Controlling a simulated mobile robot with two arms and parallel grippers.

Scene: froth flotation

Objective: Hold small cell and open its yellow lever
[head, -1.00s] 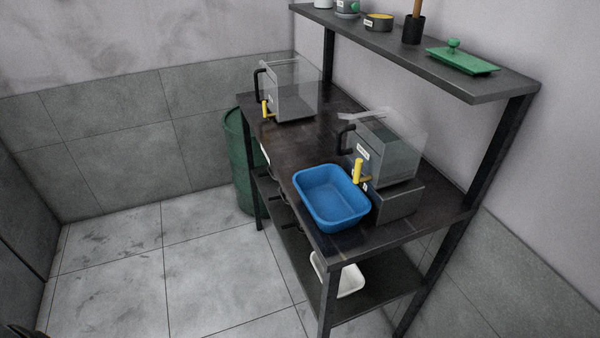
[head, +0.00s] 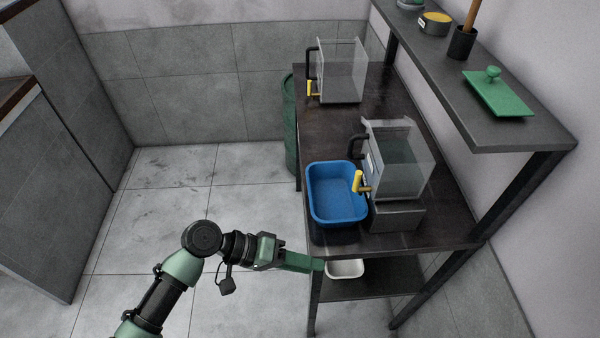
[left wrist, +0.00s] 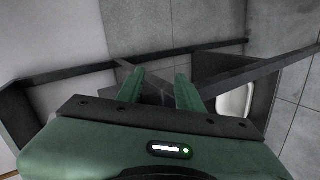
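Two clear box cells with black handles and yellow levers stand on the dark bench. The nearer cell (head: 402,165) sits on a grey block, its yellow lever (head: 357,181) upright beside the blue tub. The farther cell (head: 341,72) stands at the bench's far end, its yellow lever (head: 310,88) also upright. I cannot tell for certain which is the small one. My left gripper (head: 318,264) is low at the bench's near left corner, below the top and apart from both cells. In the left wrist view its fingers (left wrist: 158,82) are spread and empty. My right gripper is out of view.
A blue tub (head: 337,215) stands on the bench (head: 395,244) left of the nearer cell. A white tray (head: 346,268) is on the lower shelf. The upper shelf (head: 525,143) overhangs the right side. A green bin (head: 290,125) stands behind. Floor to the left is clear.

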